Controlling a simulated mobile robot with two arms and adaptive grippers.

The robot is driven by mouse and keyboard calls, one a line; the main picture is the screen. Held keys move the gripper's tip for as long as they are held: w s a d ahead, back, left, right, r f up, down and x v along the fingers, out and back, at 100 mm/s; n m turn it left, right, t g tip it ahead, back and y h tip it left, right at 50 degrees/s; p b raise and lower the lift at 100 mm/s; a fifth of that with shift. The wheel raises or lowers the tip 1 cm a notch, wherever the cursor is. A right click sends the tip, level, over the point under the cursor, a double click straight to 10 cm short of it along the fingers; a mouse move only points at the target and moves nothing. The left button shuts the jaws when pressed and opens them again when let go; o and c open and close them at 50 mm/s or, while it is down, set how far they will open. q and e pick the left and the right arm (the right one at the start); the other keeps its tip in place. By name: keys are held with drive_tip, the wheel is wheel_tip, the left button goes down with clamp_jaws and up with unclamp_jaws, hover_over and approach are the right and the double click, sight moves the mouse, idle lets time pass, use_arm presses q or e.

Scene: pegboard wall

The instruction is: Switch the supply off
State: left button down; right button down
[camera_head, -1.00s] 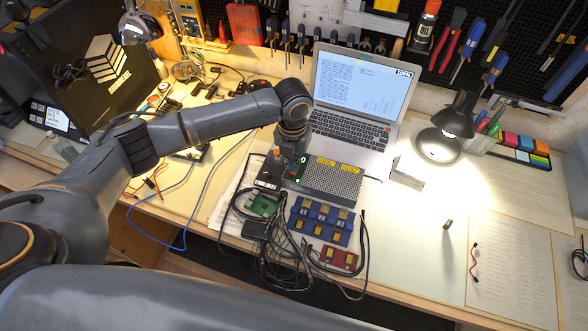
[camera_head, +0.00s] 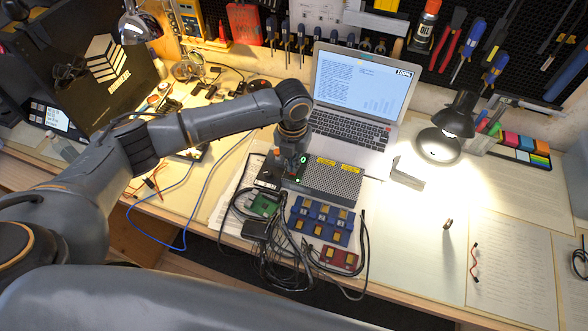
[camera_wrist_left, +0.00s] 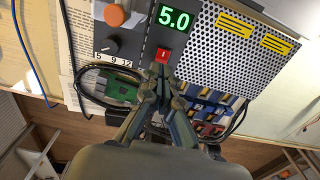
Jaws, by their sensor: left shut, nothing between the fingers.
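The supply (camera_head: 332,180) is a box with a perforated grey cover and yellow labels, on the bench in front of the laptop. In the left wrist view its green display (camera_wrist_left: 173,18) is lit and reads 5.0. A red switch (camera_wrist_left: 163,55) marked with a white stroke sits below the display. An orange knob (camera_wrist_left: 115,15) and a black dial (camera_wrist_left: 111,46) are to its left. My left gripper (camera_wrist_left: 160,72) is shut and empty, its tips just below the red switch in that view. I cannot tell whether they touch the panel. My right gripper is out of view.
A laptop (camera_head: 350,125) stands open behind the supply. Black cables, a green board (camera_head: 264,205) and a blue module rack (camera_head: 320,222) lie in front. A desk lamp (camera_head: 447,125) stands at right. Bare bench and papers lie to the right.

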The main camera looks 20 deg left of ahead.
use_arm(q)
drive_tip(key=shift+f+b, duration=0.4)
drive_tip(key=shift+f, duration=0.45)
idle(0.4)
wheel_tip(320, 180, up, 7)
drive_tip(key=p, duration=0.7)
idle(0.4)
drive_tip(key=shift+s+f, duration=0.1)
